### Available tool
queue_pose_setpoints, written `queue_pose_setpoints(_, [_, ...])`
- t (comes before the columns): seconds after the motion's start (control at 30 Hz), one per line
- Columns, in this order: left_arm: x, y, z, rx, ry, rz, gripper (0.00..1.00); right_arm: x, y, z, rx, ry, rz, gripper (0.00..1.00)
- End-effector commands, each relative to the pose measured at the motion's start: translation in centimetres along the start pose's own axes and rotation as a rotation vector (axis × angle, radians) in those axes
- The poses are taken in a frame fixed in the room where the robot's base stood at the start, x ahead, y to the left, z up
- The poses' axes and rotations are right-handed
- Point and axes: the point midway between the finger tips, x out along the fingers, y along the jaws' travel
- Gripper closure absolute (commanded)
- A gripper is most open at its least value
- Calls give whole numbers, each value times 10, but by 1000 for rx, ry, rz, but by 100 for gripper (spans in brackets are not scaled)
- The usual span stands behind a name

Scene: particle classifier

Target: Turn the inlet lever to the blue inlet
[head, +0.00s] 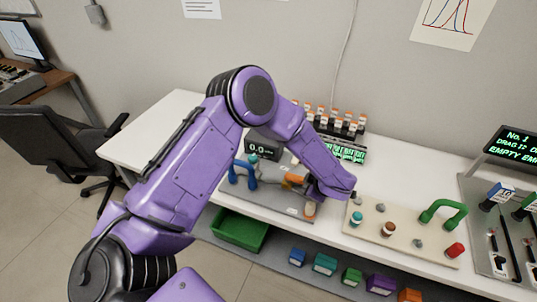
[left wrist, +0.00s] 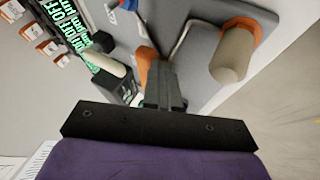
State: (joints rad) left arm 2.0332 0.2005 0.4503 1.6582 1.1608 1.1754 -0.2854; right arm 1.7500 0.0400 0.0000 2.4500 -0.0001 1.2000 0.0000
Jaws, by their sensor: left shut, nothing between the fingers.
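A grey plate (head: 272,201) on the white table carries a blue arched pipe (head: 242,172) at its left and an orange part (head: 294,179) near its middle. A cream cylinder with an orange collar (head: 310,209) stands at the plate's right; it is large in the left wrist view (left wrist: 230,60). My left gripper (left wrist: 165,88) is shut and empty, its dark fingertips close beside an orange part (left wrist: 147,62); contact cannot be told. In the head view my purple wrist mostly hides the fingers. I cannot tell which part is the inlet lever. My right gripper is not in view.
A small display reading 0.0 (head: 264,145) stands behind the plate. Orange-capped vials (head: 337,119) stand in a rack at the back. A beige board (head: 399,237) with a green arch (head: 442,212) lies to the right. A green bin (head: 239,231) sits on the shelf below.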

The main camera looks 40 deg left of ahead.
Motion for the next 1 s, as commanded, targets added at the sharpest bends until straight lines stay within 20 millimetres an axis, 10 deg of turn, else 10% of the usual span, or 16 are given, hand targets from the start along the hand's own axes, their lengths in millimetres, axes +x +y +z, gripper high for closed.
queue_pose_setpoints(0.53, [-80,8,-5,-5,2,-1,100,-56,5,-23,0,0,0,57])
queue_pose_setpoints(1.0, [-96,6,-3,-6,3,-3,100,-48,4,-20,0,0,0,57])
